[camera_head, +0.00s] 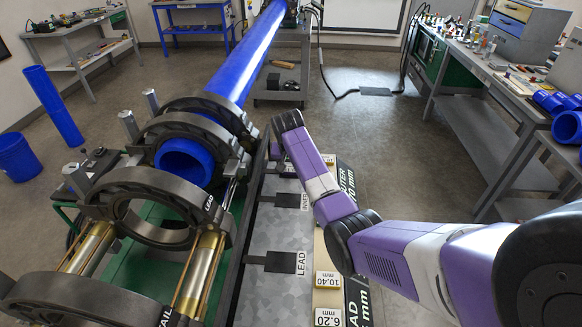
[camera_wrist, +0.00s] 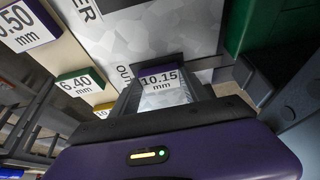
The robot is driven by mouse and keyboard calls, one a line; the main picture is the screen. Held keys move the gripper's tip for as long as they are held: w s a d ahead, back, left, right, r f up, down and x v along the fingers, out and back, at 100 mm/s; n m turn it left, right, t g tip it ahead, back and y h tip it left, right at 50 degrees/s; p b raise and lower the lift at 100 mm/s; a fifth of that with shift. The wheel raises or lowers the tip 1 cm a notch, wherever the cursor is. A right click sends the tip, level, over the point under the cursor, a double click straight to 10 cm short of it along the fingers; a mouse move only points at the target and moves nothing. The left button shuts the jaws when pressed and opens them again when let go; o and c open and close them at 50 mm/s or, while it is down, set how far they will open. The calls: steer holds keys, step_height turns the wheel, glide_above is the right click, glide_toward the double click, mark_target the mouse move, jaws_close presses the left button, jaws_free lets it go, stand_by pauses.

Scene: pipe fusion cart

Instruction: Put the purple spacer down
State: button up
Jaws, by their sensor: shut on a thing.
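The purple spacer (camera_wrist: 164,82) has a white face reading 10.15 mm and a purple edge. It sits between the two fingers of my gripper (camera_wrist: 166,90) in the wrist view, and the gripper is shut on it. The spacer is just over the grey speckled tray surface (camera_wrist: 150,35), next to a partly covered label beginning "OUT". I cannot tell whether it touches the surface. In the head view my arm hides the gripper and spacer. The tray (camera_head: 275,235) also shows there, with dark marks labelled INNER (camera_head: 290,201) and LEAD (camera_head: 280,262).
Spacers reading 10.40 mm (camera_head: 328,280) and 6.20 mm (camera_head: 328,317) stand along the tray's right side. A green-edged 6.40 mm spacer (camera_wrist: 80,84) shows in the wrist view. Clamp rings (camera_head: 150,205) and a blue pipe (camera_head: 245,55) stand left. A workbench (camera_head: 490,75) is right.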

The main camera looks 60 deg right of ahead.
steer(key=o, duration=1.3)
steer(key=shift+f, duration=0.1)
steer(key=shift+o, duration=0.2)
steer(key=shift+a+r, duration=0.15)
steer(key=shift+r, duration=0.5)
steer(key=v, duration=1.1)
steer(key=shift+b, duration=0.4)
